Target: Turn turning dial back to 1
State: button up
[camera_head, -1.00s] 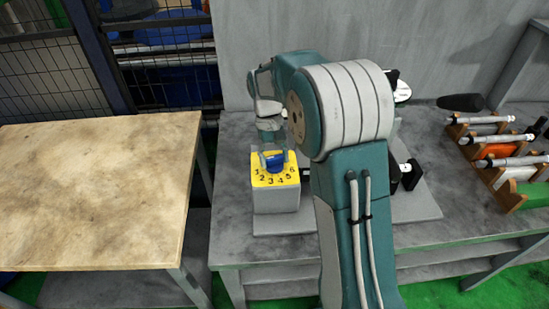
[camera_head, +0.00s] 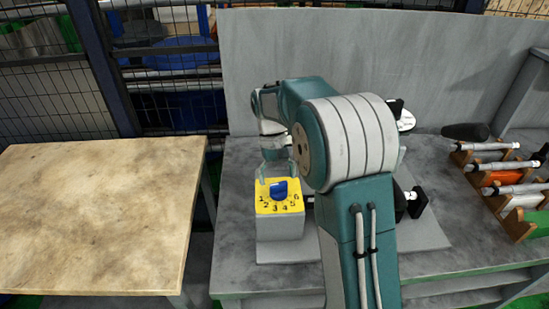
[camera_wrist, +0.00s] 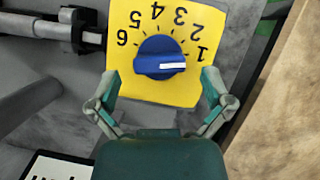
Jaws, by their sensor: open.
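The turning dial is a blue knob (camera_wrist: 160,57) on a yellow plate (camera_wrist: 125,85) with black numbers 1 to 6. In the wrist view its white pointer mark lies toward the right, close to the 1. The dial (camera_head: 279,190) also shows in the head view, on top of a grey box (camera_head: 281,228). My gripper (camera_wrist: 160,88) is open and empty. Its two fingers are spread on either side of the knob's near side, apart from it. In the head view, my gripper (camera_head: 277,180) hovers just behind and above the knob.
A grey workbench (camera_head: 235,240) carries the dial box. Wooden racks with rod-shaped parts (camera_head: 485,165) stand at its right. A bare wooden table (camera_head: 90,220) is at the left. A grey wall (camera_head: 400,60) rises behind the bench.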

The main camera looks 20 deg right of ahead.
jog(key=v, duration=0.9)
jog(key=shift+w+r, duration=0.2)
jog(key=shift+r, duration=0.15)
jog(key=shift+a, duration=0.1)
jog(key=s+r+t, duration=0.3)
jog(key=s, duration=0.4)
jog(key=s+r+t, duration=0.2)
jog(key=s+r, duration=0.2)
jog(key=s, duration=0.3)
jog(key=s+f+t, duration=0.2)
jog(key=s, duration=0.5)
jog(key=s+f+t, duration=0.3)
jog(key=s, duration=0.3)
jog(key=shift+s+m, duration=0.3)
jog(key=shift+s, duration=0.05)
